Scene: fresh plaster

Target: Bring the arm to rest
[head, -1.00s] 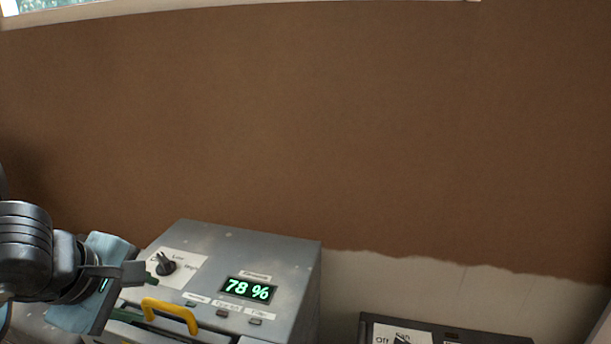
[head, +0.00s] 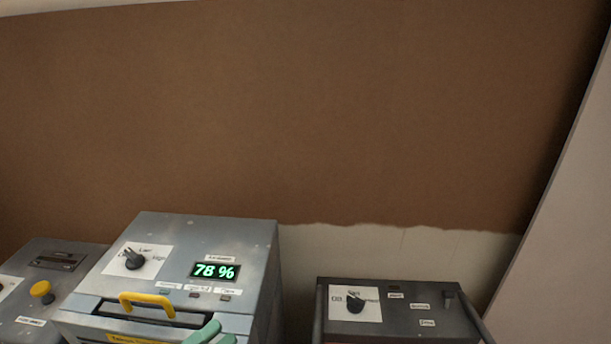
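No part of my left or right gripper can be made out in the head view now. A grey machine (head: 245,260) stands at lower left of centre. It has a black dial (head: 132,259), a lit display (head: 215,271) reading 78 % and a yellow handle (head: 147,304) on its front. A pale green piece (head: 203,333) shows at the bottom edge in front of the machine; I cannot tell what it is.
A second grey unit with a yellow knob (head: 41,291) stands at the far left. A dark control box (head: 430,325) with a dial stands at lower right. Behind is a wall with brown plaster (head: 300,120), bare and pale along its lower part. A pale upright surface (head: 565,230) borders the right.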

